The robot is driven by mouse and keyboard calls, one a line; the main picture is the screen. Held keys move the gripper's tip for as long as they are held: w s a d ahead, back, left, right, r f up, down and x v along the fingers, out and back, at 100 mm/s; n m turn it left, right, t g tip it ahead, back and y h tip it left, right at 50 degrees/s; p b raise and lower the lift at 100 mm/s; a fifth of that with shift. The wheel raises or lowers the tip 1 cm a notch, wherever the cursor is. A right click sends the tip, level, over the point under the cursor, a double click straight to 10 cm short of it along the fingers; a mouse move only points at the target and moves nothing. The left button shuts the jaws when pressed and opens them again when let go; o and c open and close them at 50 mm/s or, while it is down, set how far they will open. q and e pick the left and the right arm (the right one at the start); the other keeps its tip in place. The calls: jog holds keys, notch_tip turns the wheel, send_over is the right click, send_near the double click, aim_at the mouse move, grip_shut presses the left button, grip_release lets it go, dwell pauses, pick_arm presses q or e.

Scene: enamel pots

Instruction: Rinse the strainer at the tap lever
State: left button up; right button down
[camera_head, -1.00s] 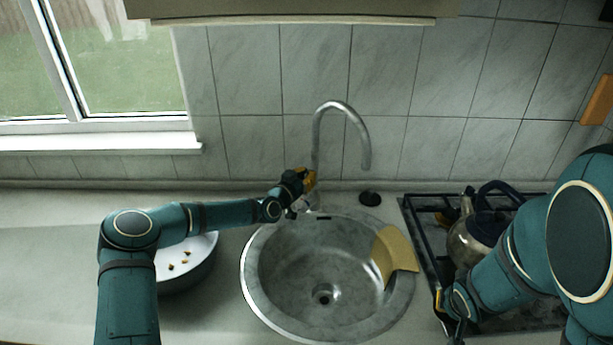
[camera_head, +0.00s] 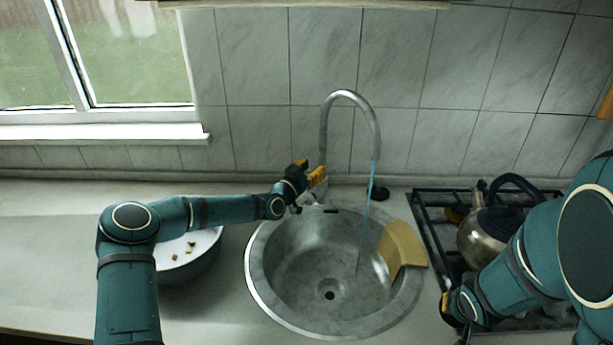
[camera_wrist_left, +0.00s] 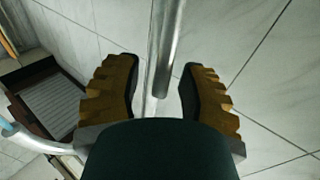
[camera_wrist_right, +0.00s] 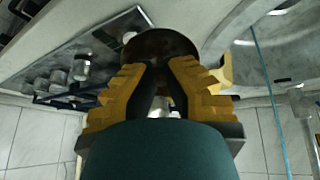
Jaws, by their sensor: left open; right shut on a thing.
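The tap (camera_head: 324,130) is a tall curved metal spout behind the sink (camera_head: 254,268). A thin blue stream of water (camera_head: 367,215) falls from it into the basin. My left gripper (camera_head: 318,177) is open beside the tap's base. In the left wrist view, metal tap parts (camera_wrist_left: 165,50) show between its spread fingers; I cannot tell which is the lever. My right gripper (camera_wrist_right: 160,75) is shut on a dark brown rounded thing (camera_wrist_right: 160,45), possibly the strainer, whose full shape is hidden. In the head view, this gripper is low at the right, beside the sink, and its grip is hidden.
A kettle (camera_head: 480,240) stands on the hob (camera_head: 425,215) at the right. A white-lined pot (camera_head: 205,245) with small bits inside stands left of the sink, partly behind my left arm.

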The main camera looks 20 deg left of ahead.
pick_arm(q)
jog(key=v, duration=1.1)
jog(key=shift+s, duration=0.4)
